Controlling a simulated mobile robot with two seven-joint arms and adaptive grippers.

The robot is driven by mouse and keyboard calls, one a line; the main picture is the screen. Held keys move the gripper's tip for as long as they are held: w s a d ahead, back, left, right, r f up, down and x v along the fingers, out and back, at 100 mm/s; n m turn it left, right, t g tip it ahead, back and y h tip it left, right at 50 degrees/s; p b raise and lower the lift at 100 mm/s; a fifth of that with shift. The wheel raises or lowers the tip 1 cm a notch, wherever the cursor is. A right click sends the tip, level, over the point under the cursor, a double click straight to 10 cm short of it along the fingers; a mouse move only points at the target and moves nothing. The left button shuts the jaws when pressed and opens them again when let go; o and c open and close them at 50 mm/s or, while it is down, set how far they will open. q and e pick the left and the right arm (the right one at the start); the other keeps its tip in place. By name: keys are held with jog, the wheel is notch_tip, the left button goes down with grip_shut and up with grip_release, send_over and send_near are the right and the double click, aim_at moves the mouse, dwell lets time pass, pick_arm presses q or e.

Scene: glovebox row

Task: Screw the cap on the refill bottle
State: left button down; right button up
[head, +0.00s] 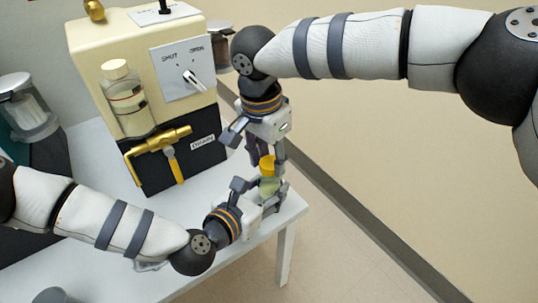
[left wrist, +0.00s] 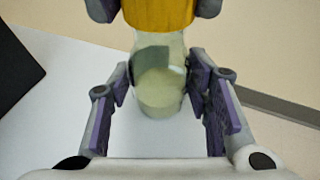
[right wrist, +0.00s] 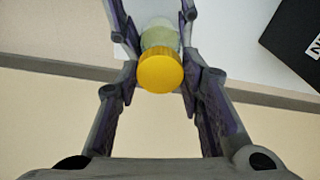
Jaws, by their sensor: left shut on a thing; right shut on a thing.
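The refill bottle (head: 268,187) is clear with pale greenish contents and stands upright near the table's right corner. The yellow cap (head: 267,166) sits at its mouth, with no gap visible in the left wrist view (left wrist: 158,14); how tight it is cannot be told. My left gripper (head: 261,190) is shut around the bottle body (left wrist: 160,88) from the side. My right gripper (head: 266,157) comes from above and is shut on the cap, seen from the top in the right wrist view (right wrist: 160,73). The fingers partly hide the bottle and cap.
A cream and black machine (head: 118,50) stands left of the grippers, with a lever panel (head: 183,68), a sight bottle and a brass drain valve (head: 160,142). A lidded jar (head: 30,112) is at far left. The white table (head: 232,248) ends close beside the bottle.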

jog(key=shift+f, duration=0.35)
